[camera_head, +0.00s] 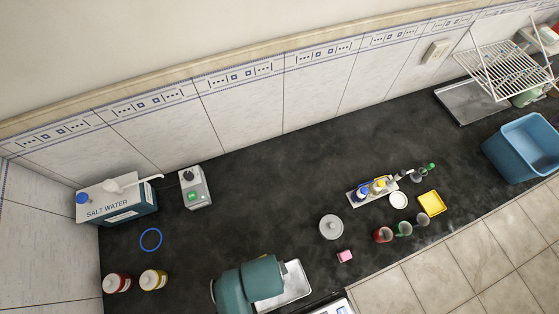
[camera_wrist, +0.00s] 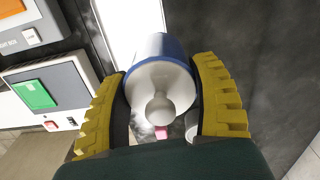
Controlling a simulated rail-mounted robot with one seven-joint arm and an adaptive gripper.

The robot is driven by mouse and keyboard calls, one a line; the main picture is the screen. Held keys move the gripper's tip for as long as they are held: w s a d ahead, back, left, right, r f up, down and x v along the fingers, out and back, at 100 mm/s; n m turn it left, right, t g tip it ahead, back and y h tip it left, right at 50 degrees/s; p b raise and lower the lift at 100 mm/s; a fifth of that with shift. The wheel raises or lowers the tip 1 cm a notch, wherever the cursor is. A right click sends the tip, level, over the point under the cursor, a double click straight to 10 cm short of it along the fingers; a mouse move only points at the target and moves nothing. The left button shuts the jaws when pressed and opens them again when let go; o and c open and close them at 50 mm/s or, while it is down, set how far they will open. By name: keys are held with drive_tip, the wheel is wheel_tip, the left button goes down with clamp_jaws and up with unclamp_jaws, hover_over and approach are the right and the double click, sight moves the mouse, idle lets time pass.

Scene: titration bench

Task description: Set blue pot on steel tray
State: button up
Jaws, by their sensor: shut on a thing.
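The blue pot (camera_wrist: 162,75) shows in the wrist view as a round pale-grey lid with a knob and a blue rim. My gripper (camera_wrist: 160,66) has its yellow fingers on both sides of it, shut on it. In the head view my teal arm hides the pot and the gripper. A pale metal tray (camera_head: 297,283), which looks like the steel tray, lies at the bottom middle beside my arm and is partly covered by it. A bright pale surface (camera_wrist: 125,22) behind the pot in the wrist view may be this tray. I cannot tell whether the pot touches it.
A device with a green screen (camera_wrist: 36,92) stands left of the gripper. A grey round lidded pot (camera_head: 331,227) and a pink block (camera_head: 345,256) are right of the tray. Several cups, a yellow dish (camera_head: 431,202) and a blue bin (camera_head: 523,148) stand farther right. The middle counter is clear.

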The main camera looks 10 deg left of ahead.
drive_tip(key=s+d+f+m, duration=0.1)
drive_tip(key=s+d, duration=0.2)
drive_tip(key=s, duration=0.1)
drive_tip(key=f, duration=0.9)
drive_tip(key=shift+w+f, duration=0.2)
drive_tip(key=shift+f, duration=0.05)
drive_tip(key=o, duration=1.3)
drive_tip(key=shift+d+f, duration=0.1)
